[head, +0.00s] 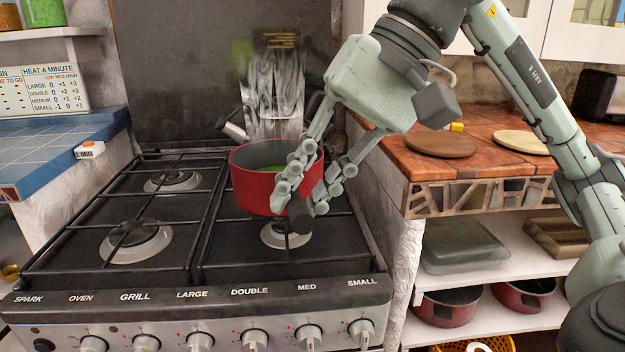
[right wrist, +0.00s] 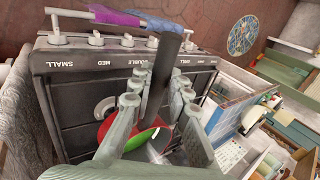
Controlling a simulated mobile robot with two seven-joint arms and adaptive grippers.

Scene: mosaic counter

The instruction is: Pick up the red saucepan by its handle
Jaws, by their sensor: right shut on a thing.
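The red saucepan (head: 252,190) is over the right side of the black gas hob, with green contents showing inside. Its dark handle (head: 299,218) points toward the front of the stove. My right gripper (head: 305,200) reaches down from the upper right and is shut on the handle. In the right wrist view the handle (right wrist: 163,70) passes between the fingers of the gripper (right wrist: 162,82), and part of the red pan (right wrist: 106,127) shows below. I cannot tell whether the pan's base touches the grate. My left gripper is not in view.
The left burners (head: 137,240) are clear. The tiled counter (head: 480,150) at right carries round boards (head: 440,144). More red pans (head: 447,306) sit on the lower shelf. Knobs line the stove front.

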